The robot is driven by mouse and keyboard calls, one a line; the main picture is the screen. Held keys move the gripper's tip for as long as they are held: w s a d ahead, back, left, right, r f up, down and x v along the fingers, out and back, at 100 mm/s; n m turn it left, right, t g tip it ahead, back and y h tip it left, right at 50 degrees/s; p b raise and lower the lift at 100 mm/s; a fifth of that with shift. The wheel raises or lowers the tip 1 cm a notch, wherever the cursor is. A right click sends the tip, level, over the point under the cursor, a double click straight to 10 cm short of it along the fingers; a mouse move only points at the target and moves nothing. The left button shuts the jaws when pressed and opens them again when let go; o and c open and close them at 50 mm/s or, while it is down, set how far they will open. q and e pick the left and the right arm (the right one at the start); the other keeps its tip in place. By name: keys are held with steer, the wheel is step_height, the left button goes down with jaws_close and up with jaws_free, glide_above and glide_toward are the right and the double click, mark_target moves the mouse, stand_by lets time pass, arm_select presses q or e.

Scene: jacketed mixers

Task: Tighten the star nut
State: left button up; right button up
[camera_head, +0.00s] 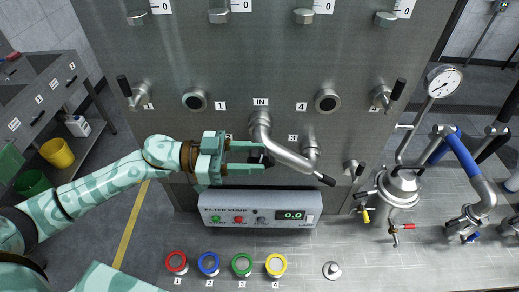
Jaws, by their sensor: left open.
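My left gripper (257,158) reaches in from the left in front of the grey steel panel, above the filter pump box. Its two fingers are apart and point right. A small dark knob (266,160), which may be the star nut, sits at the fingertips, just left of the bent steel pipe (287,155). Its shape is too small to make out, and I cannot tell whether the fingers touch it. My right gripper is not in view.
The filter pump box (258,209) is below the gripper. Red, blue, green and yellow ringed items stand in front on the bench. A steel vessel (397,188) with a gauge (444,81) and valves stands at the right. A grey cabinet is at the left.

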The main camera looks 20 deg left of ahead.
arm_select(q)
steer(key=shift+x, duration=1)
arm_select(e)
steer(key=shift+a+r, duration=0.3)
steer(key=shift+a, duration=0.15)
